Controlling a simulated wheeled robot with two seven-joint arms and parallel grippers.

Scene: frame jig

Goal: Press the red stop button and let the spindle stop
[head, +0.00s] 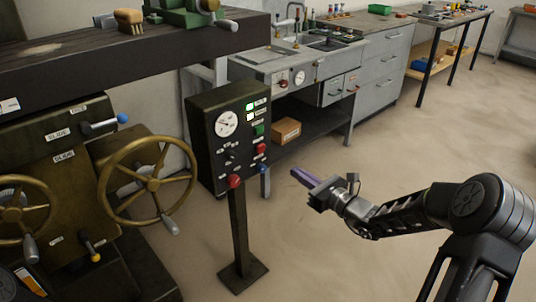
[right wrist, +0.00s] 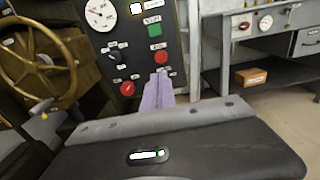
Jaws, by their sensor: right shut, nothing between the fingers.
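A dark control box (head: 203,150) stands on a post. Its face carries a green button (head: 259,130), a red button (head: 261,148) below it, and a larger red knob-like button (head: 234,181) at the lower edge. In the right wrist view, the green button (right wrist: 154,30), the upper red button (right wrist: 161,57) and the lower-left red one (right wrist: 127,88) all show. Their labels are too small to read. My right gripper (head: 295,172) is shut and empty, right of the box and apart from it. Its purple fingers (right wrist: 158,90) point toward the panel. The spindle cannot be made out. My left gripper is out of view.
Brass handwheels (head: 146,181) of a machine stand to the left. A cardboard box (head: 286,131) lies on a shelf behind. The floor around my right arm is clear.

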